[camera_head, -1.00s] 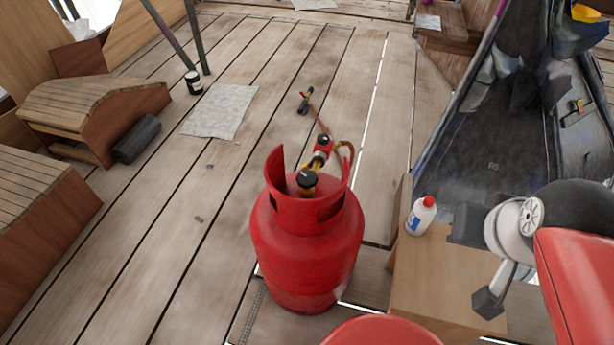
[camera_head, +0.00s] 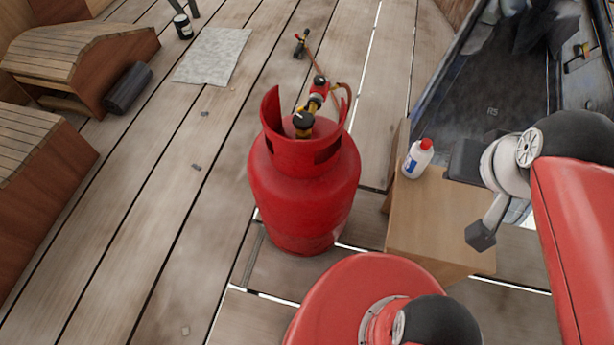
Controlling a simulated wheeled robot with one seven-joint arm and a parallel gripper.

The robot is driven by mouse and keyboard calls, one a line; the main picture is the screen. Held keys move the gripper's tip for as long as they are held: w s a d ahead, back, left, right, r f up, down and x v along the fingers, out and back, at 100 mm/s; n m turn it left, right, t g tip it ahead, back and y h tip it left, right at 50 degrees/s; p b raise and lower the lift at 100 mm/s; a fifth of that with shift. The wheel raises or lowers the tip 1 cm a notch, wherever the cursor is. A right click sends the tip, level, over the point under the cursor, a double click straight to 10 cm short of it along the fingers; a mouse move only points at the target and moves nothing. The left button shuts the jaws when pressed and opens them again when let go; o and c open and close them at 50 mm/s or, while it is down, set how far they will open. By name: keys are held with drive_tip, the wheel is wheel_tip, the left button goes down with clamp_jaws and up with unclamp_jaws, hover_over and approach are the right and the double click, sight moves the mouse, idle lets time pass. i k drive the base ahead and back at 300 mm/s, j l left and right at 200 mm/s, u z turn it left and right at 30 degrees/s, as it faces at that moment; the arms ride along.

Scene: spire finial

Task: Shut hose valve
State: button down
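A red gas cylinder (camera_head: 302,200) stands upright on the planks with an open red collar. Inside the collar is a brass valve with a black knob (camera_head: 303,120). A red-and-black fitting (camera_head: 319,86) sits just behind it, joined to an orange-brown hose (camera_head: 341,95). The hose runs back to a small torch-like handpiece (camera_head: 302,42) on the floor. The knob's setting cannot be read. My gripper (camera_head: 472,200) is at the right, above the wooden box, with its dark finger pads apart and nothing between them. It is well clear of the cylinder and hose.
A white bottle with a red cap (camera_head: 418,158) stands on a wooden box (camera_head: 430,215) right of the cylinder. A grey sheet (camera_head: 212,56), a dark roll (camera_head: 127,88) and slatted wooden pieces (camera_head: 80,50) lie left. The planks left of the cylinder are mostly clear.

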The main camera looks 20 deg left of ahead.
sight(303, 121)
drive_tip(key=u, duration=1.2)
drive_tip(key=i+l, duration=0.05)
